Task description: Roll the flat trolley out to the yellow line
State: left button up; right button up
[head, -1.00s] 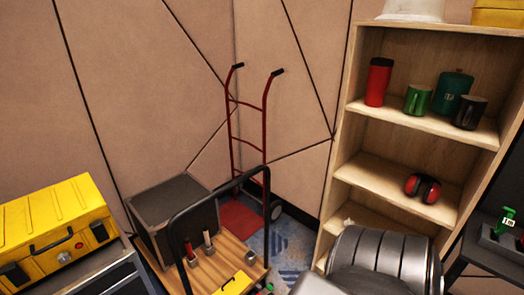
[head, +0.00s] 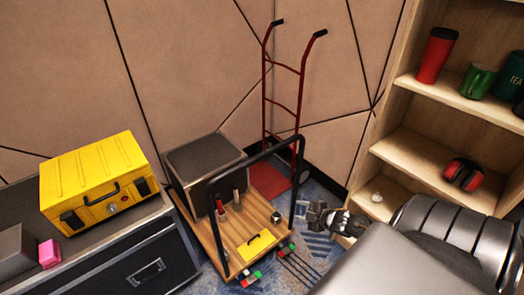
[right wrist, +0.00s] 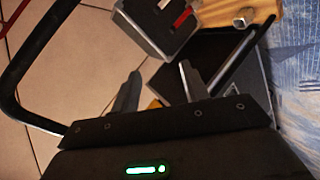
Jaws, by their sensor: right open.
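The flat trolley has a wooden deck (head: 236,238) and a black tube handle (head: 263,151). In the head view it stands in the corner, left of centre. On the deck are a dark grey box (head: 203,165), a small yellow box (head: 257,243) and several small tools. My right gripper (head: 312,215) is just right of the handle's right post, apart from it as far as I can tell. In the right wrist view this gripper (right wrist: 160,86) is open with nothing seen between its fingers. The curved black handle (right wrist: 18,75) shows at left there. No yellow line and no left gripper show.
A red hand truck (head: 282,95) leans on the wall behind the trolley. A yellow case (head: 95,180) sits on a black flight case (head: 150,270) at left. A wooden shelf (head: 395,150) with cups and red earmuffs (head: 463,174) stands at right. Blue patterned carpet (head: 318,250) shows between.

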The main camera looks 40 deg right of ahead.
jog(key=w+r+n+t+y+p, duration=0.1)
jog(key=w+r+n+t+y, duration=0.3)
jog(key=r, duration=1.2)
jog(key=n+g+y, duration=0.1)
jog(key=n, duration=0.4)
send_near(262, 156)
pick_arm(q)
jog(key=r, duration=0.1)
jog(key=r+p, duration=0.2)
jog(key=r, duration=0.1)
jog(key=shift+s+d, duration=0.25)
jog(key=shift+d, duration=0.1)
pick_arm(e)
jog(key=x, duration=1)
jog(key=shift+w+d+f, duration=0.25)
jog(key=shift+w+f, duration=0.15)
jog(key=shift+f, duration=0.05)
grip_shut()
